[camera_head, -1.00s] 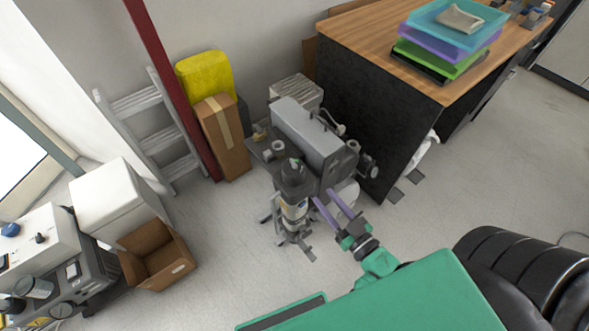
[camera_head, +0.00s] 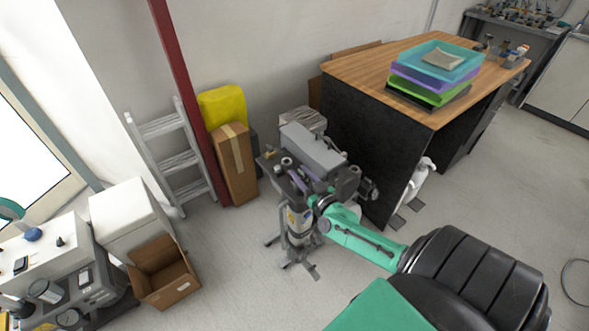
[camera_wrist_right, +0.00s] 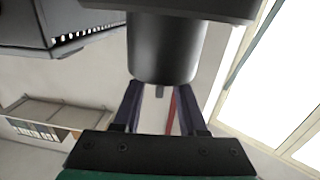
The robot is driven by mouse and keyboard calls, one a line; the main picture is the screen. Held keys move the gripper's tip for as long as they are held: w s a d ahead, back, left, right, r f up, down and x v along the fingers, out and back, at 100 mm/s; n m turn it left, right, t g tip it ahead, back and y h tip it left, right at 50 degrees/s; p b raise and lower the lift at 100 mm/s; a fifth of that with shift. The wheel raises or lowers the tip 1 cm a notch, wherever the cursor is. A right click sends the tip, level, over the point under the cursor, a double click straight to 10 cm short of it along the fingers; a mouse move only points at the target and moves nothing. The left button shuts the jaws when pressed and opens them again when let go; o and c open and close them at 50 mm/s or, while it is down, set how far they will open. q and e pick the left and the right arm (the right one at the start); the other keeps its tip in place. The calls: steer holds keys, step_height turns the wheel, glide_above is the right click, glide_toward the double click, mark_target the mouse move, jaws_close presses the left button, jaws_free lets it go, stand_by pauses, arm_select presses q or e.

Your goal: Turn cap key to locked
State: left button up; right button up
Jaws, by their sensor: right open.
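The dental compressor (camera_head: 312,150) stands on the floor with a grey box-shaped housing and dark parts on a white and metal cylinder (camera_head: 297,222). My right gripper (camera_head: 301,180) is at the compressor's dark upper parts, its purple fingers apart. In the right wrist view a dark grey cylinder (camera_wrist_right: 164,45) hangs close ahead of the open right gripper (camera_wrist_right: 160,92). A small dark stub (camera_wrist_right: 159,91) shows under it between the fingers. I cannot tell if this is the cap key, or its lock position. Nothing is gripped. My left gripper is out of view.
A wooden-topped desk (camera_head: 345,75) with stacked trays stands behind to the right. A cardboard box (camera_head: 236,165), a ladder (camera_head: 172,150) and a red post (camera_head: 180,85) stand to the left. An open carton (camera_head: 163,272) lies on the floor. Floor in front of the compressor is clear.

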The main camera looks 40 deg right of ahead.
mark_target(298, 171)
steer(key=w, duration=0.3)
steer(key=shift+w+d+f, duration=0.1)
steer(key=shift+d, duration=0.15)
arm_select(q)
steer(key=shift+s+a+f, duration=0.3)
arm_select(e)
jaws_close()
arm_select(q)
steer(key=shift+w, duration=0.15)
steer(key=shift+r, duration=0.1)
